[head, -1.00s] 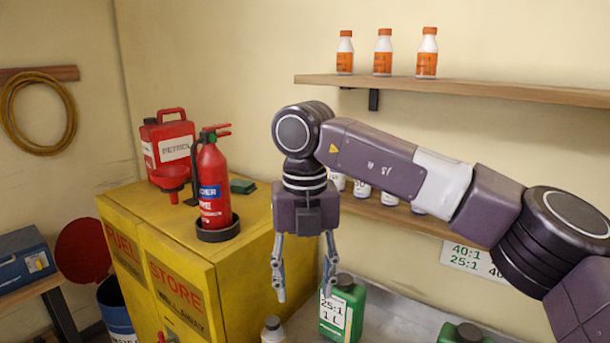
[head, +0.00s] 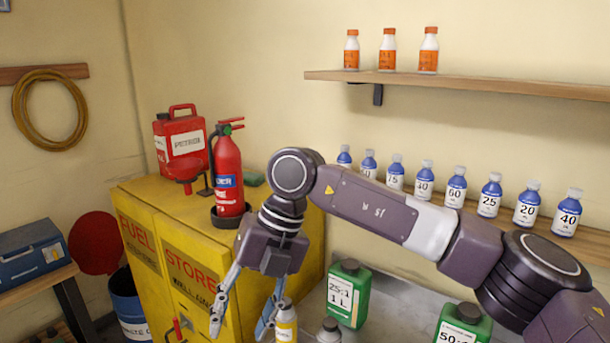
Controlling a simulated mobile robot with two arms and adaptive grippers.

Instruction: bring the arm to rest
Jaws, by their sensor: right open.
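My right arm comes in from the right in the head view. My right gripper (head: 241,318) points down in front of the yellow fuel store cabinet, its two fingers spread apart with nothing held between them. A bottle with a yellow label (head: 285,322) shows right beside the right-hand fingertip; I cannot tell if they touch. My left gripper is not in view.
A green 25:1 jug (head: 347,294) and another green jug (head: 462,325) stand on the grey bench. Blue-and-white bottles (head: 489,196) line the lower shelf behind my arm. A fire extinguisher (head: 228,178) and a petrol can (head: 181,143) stand on the yellow cabinet (head: 185,250).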

